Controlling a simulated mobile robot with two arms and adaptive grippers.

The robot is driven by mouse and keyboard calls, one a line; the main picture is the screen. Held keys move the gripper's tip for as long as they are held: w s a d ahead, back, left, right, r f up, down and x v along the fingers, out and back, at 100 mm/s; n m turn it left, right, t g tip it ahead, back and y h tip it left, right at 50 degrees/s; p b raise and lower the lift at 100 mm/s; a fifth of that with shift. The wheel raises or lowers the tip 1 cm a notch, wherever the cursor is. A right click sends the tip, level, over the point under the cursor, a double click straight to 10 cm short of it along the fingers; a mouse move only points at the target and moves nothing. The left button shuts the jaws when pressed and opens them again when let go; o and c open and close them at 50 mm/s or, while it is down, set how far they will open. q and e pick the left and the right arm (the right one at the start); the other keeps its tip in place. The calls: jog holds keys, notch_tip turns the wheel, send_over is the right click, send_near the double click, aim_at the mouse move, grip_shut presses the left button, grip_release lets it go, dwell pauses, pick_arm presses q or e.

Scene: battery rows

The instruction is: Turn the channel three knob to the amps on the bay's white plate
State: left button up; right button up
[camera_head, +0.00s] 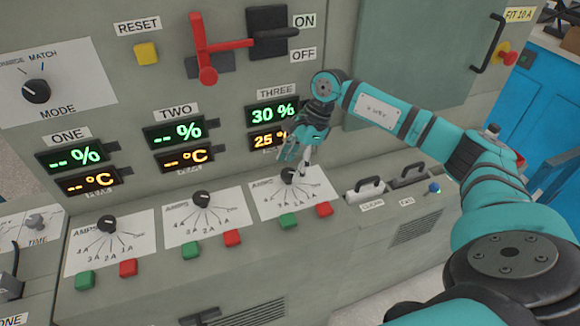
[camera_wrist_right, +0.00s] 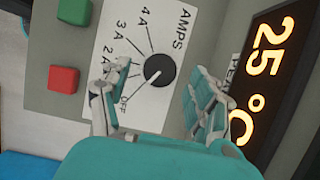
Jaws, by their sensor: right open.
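The channel three knob (camera_head: 289,174) is black and round, on a white AMPS dial plate (camera_head: 268,203) below the THREE displays. In the right wrist view the knob (camera_wrist_right: 159,70) has marks for 4 A, 3 A, 2 A and OFF around it; a finger covers part of the dial. Its pale pointer line seems to lie along the OFF direction. My right gripper (camera_head: 295,161) is open just above the knob; its fingers (camera_wrist_right: 153,98) stand apart on either side, with no clear contact. A pale label (camera_head: 519,14) at the upper right reads FIT 10 A. My left gripper is out of view.
Green (camera_head: 289,221) and red (camera_head: 324,209) buttons sit below the dial. The THREE displays (camera_head: 272,113) read 30 % and 25 °C, close to my right gripper. Black handles (camera_head: 369,185) stand right of the dial. Knobs one (camera_head: 107,223) and two (camera_head: 201,198) are to the left.

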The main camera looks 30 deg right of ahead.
jog(key=shift+x, duration=1.05)
jog(key=c, duration=1.1)
